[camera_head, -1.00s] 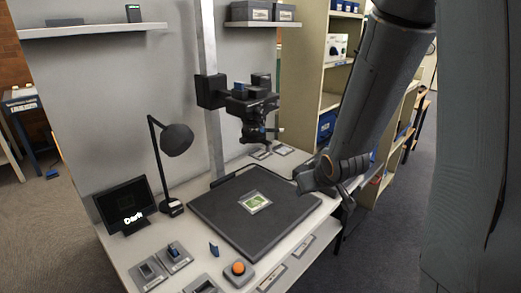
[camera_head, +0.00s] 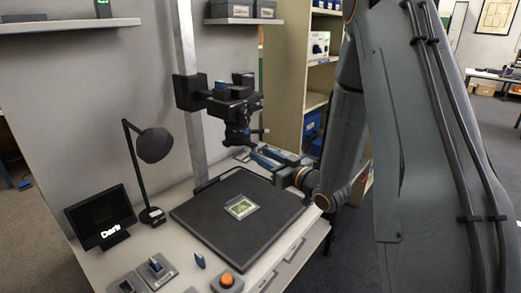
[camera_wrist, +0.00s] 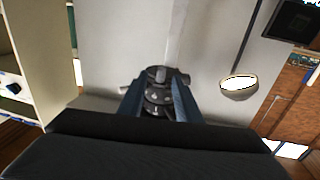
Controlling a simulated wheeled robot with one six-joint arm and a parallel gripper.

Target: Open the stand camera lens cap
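The stand camera (camera_head: 228,100) is a black body on a pale column, with its lens (camera_head: 237,134) pointing down over the dark baseboard. The lens also shows in the wrist view (camera_wrist: 158,98), framed between my two blue fingers. A small lever (camera_head: 260,131) sticks out to the right of the lens. I cannot make out the cap's state clearly. My gripper (camera_head: 259,155) is just below and right of the lens, its fingers apart and pointing toward it. It also shows in the wrist view (camera_wrist: 159,88). I cannot tell whether a finger touches the lens.
The baseboard (camera_head: 205,217) carries a small green picture (camera_head: 240,207). A black lamp (camera_head: 154,145) and a monitor (camera_head: 100,216) reading "Dark" stand to the left. An orange button (camera_head: 227,280) is at the front. Shelving (camera_head: 285,80) stands behind right.

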